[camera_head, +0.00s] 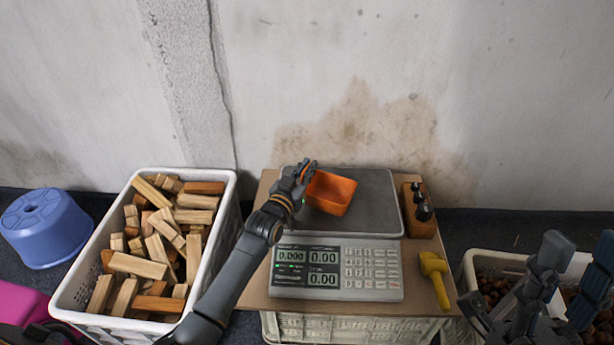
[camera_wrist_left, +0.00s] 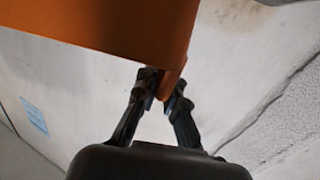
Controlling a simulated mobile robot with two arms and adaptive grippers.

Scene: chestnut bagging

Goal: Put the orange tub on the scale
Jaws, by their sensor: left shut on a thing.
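The orange tub (camera_head: 332,194) is over the scale's grey weighing plate (camera_head: 374,215), tilted. My left gripper (camera_head: 304,174) is shut on the tub's left rim. The left wrist view shows the fingertips (camera_wrist_left: 166,88) pinching the orange wall (camera_wrist_left: 120,25). The scale (camera_head: 337,268) has its display and keypad in front of the plate, and the display seems to show zeros. The tub's underside is hidden, so I cannot tell surely whether it touches the plate. My right gripper (camera_head: 577,256) is at the lower right, with its fingers apart and nothing visible between them.
A white crate of wood blocks (camera_head: 233,188) stands left of the scale. A wooden block with dark knobs (camera_head: 414,209) and a yellow scoop (camera_head: 435,277) lie to its right. A crate of chestnuts (camera_head: 468,262) is at lower right.

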